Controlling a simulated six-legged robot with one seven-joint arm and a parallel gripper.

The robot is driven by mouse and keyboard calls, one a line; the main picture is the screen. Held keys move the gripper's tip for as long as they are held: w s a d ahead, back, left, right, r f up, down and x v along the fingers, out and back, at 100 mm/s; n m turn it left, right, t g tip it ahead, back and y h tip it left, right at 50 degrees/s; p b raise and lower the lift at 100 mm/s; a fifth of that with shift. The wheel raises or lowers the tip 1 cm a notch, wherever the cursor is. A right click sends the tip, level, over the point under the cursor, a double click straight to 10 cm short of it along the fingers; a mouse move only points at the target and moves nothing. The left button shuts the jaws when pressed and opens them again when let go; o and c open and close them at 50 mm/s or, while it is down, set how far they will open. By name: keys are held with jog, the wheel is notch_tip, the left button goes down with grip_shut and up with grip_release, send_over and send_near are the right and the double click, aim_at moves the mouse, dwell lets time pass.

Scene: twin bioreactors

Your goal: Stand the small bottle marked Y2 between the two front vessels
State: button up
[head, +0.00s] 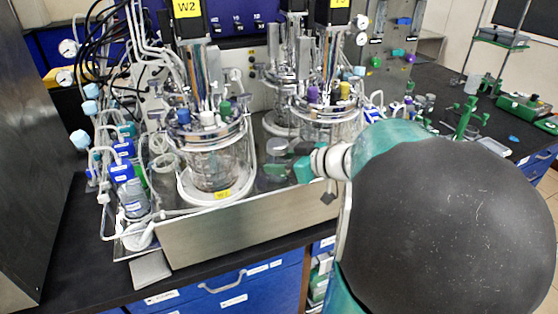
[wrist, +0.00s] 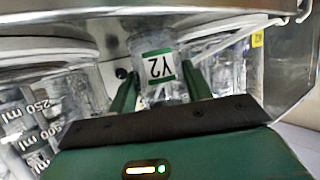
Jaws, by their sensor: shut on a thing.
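The small bottle marked Y2 (wrist: 158,68) is between the two green fingers of my gripper (wrist: 159,80), which is shut on it. Its white and green label looks upside down in the wrist view. In the head view my gripper (head: 290,172) is at the front of the tray, in the gap between the two front vessels. The left front vessel (head: 212,168) has a yellow tag at its base. The right front vessel (head: 328,128) is partly behind my arm. Whether the bottle's base touches the tray cannot be told.
The metal tray (head: 225,235) has a raised front wall near the bench edge. Tubes and blue-labelled bottles (head: 122,168) crowd its left end. In the wrist view, glass vessels stand close on both sides of the fingers. Green stands (head: 467,118) are on the right bench.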

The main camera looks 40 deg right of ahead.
jog(key=shift+f, duration=0.15)
jog(key=o, duration=0.7)
jog(key=shift+w+f, duration=0.1)
jog(key=shift+w, duration=0.05)
jog(key=o, duration=0.3)
jog(key=shift+s, duration=0.2)
jog(key=shift+o, duration=0.2)
jog(key=shift+w, duration=0.15)
jog(key=shift+s+d+r, duration=0.1)
jog(key=shift+s+r, duration=0.2)
jog(key=shift+r, duration=0.05)
jog(key=v, duration=1.1)
jog(key=shift+s, duration=0.2)
